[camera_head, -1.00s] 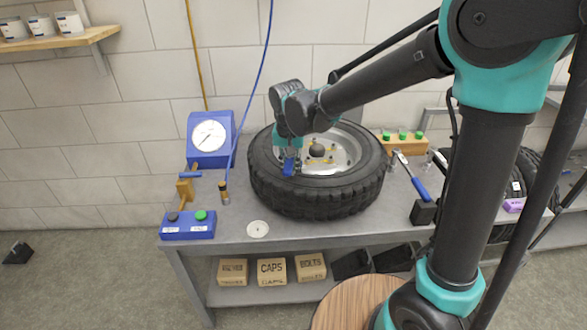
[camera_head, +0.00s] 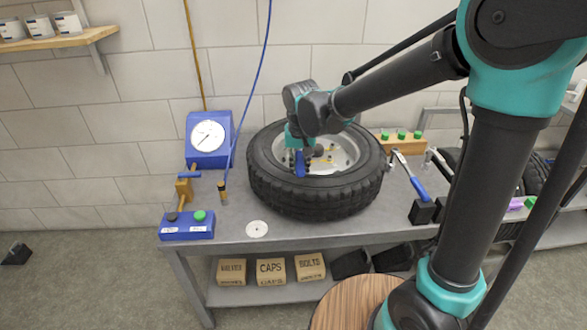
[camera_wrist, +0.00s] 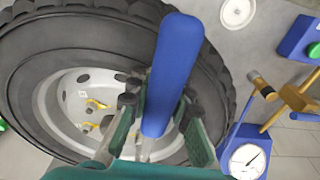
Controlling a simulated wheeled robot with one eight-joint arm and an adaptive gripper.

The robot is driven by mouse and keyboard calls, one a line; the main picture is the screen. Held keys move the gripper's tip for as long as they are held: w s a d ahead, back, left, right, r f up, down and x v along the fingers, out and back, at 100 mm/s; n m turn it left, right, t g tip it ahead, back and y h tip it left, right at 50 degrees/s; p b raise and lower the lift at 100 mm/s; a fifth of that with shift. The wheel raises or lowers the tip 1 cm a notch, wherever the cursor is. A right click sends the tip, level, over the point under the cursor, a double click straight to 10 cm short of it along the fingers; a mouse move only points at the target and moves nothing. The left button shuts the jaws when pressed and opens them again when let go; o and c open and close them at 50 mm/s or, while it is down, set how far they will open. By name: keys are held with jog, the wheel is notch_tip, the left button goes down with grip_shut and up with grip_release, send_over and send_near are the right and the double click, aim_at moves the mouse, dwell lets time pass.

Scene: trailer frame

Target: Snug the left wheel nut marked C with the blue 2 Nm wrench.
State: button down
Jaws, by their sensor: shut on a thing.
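My gripper (camera_head: 298,160) is over the left part of the wheel (camera_head: 325,205), which lies flat on the bench. It is shut on the blue handle of a wrench (camera_head: 300,165). In the wrist view the blue wrench (camera_wrist: 172,75) stands between the fingers (camera_wrist: 160,115), its handle toward the camera. The wrench's lower end is over the white rim and is largely hidden by the gripper. Wheel nuts with yellow pointers (camera_wrist: 90,103) show on the rim in the wrist view. I cannot read a C mark or tell whether the wrench touches a nut.
A blue gauge stand (camera_head: 208,140) and a blue button box (camera_head: 187,225) stand left of the wheel. Another blue-handled tool (camera_head: 411,178) rests on the right. A white disc (camera_head: 257,229) lies at the front edge. Boxes sit on the lower shelf.

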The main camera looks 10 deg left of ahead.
aim_at(316, 175)
jog(key=shift+w+d+n, duration=0.2)
jog(key=shift+d+n, duration=0.2)
jog(key=shift+d, duration=0.3)
jog(key=shift+w+d+n, duration=0.2)
jog(key=shift+d+n, duration=0.2)
jog(key=shift+d, duration=0.3)
jog(key=shift+w+d+n, duration=0.25)
jog(key=shift+d+n, duration=0.05)
jog(key=shift+d, duration=0.25)
jog(key=shift+w+d+n, duration=0.25)
jog(key=shift+d+n, duration=0.05)
jog(key=shift+d, duration=0.25)
jog(key=shift+w+d+n+y, duration=0.15)
jog(key=shift+w+d+n, duration=0.45)
jog(key=shift+d, duration=0.25)
jog(key=shift+w+d+n+y, duration=0.15)
jog(key=shift+w+d+n, duration=0.4)
jog(key=shift+d, duration=0.3)
jog(key=shift+w+d+n+g, duration=0.15)
jog(key=shift+w+d+n, duration=0.8)
jog(key=shift+w, duration=0.25)
jog(key=shift+w+d+n+g, duration=0.1)
jog(key=shift+w+d+n, duration=0.7)
jog(key=shift+w+d, duration=0.3)
jog(key=shift+w+d+n+g, duration=0.15)
jog(key=shift+w+d+n, duration=0.75)
jog(key=shift+w, duration=0.35)
jog(key=shift+s+a, duration=0.1)
jog(key=shift+s, duration=0.05)
